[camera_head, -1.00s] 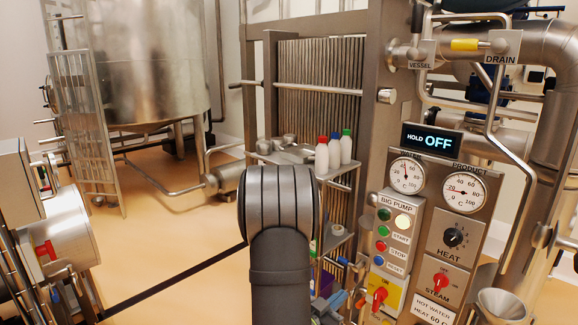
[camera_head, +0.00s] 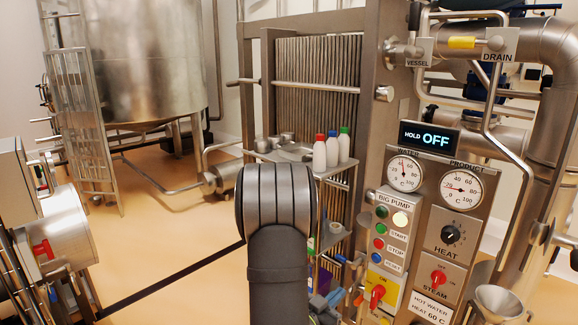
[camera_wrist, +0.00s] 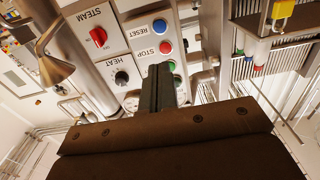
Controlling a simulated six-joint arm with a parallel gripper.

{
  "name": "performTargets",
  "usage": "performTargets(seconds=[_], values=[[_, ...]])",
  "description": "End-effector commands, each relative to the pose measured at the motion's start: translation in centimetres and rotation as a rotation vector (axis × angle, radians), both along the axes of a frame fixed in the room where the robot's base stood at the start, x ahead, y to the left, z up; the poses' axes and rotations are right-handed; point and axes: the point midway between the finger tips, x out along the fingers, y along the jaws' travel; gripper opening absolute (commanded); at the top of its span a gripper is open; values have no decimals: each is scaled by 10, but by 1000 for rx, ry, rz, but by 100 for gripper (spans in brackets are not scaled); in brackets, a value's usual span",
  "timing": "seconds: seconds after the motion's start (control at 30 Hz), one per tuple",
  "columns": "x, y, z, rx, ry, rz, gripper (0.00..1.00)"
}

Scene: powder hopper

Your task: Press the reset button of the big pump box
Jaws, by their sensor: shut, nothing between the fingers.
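The big pump box (camera_head: 412,215) is a grey panel on the right in the head view, with a lit lamp and a column of green, red and blue buttons. The blue reset button (camera_head: 377,258) is lowest, beside the RESET label. In the wrist view the panel appears upside down, with the blue reset button (camera_wrist: 159,26) uncovered above the red stop button (camera_wrist: 165,47). My gripper (camera_wrist: 160,68) is shut and empty, its tips overlapping the panel near the green start button (camera_wrist: 172,65). I cannot tell its distance from the panel. The head view does not clearly show its fingers.
The red pump switch (camera_head: 377,296) sits just below the buttons. The heat and steam panel (camera_head: 470,225) is to the right, with a funnel (camera_head: 500,300) in front. A shelf (camera_head: 335,168) with three capped bottles stands to the left. Open floor lies farther left.

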Motion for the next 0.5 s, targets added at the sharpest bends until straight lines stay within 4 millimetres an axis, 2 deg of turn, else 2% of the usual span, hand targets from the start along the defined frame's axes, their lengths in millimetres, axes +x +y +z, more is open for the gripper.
performTargets(seconds=[0.27, 0.5], values=[[3, -2, 1, -12, 6, 17, 0], [27, -15, 8, -110, 61, 147, 0]])
